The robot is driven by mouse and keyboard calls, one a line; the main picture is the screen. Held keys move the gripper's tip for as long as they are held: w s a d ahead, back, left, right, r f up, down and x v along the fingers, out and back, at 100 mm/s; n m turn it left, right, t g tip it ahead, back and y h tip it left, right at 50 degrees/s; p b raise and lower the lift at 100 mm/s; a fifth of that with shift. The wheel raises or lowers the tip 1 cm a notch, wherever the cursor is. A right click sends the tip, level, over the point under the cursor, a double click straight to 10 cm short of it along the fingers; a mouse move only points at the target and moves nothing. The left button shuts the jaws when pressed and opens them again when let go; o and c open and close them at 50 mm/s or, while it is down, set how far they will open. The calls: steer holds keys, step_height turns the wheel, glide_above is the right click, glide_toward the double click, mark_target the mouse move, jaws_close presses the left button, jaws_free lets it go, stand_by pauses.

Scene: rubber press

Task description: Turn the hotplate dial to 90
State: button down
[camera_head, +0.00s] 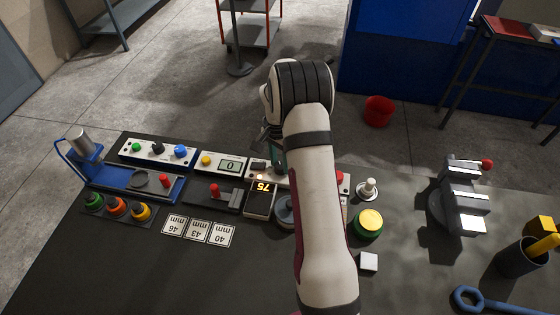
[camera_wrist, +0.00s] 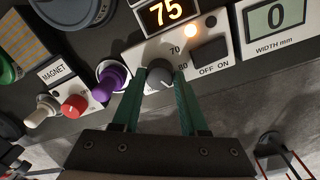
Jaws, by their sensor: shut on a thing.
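The hotplate dial (camera_wrist: 160,80) is a grey round knob on a white panel, between my two green fingers in the wrist view. My gripper (camera_wrist: 161,74) is shut on it. The marks 70 and 80 show on the panel beside the dial; its pointer is hard to make out. The orange display (camera_wrist: 166,11) reads 75, and it also shows in the head view (camera_head: 261,187).
A WIDTH mm display (camera_wrist: 275,17) reads 0. A vise (camera_head: 460,200) stands right, a green-and-yellow round piece (camera_head: 369,223) nearer. The front left bench is clear.

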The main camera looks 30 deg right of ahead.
mark_target(278, 163)
steer(key=shift+m, duration=0.5)
steer(key=shift+c, duration=2.2)
jaws_free()
step_height(278, 163, up, 16)
steer(key=shift+w, duration=0.45)
steer(key=shift+a, duration=0.15)
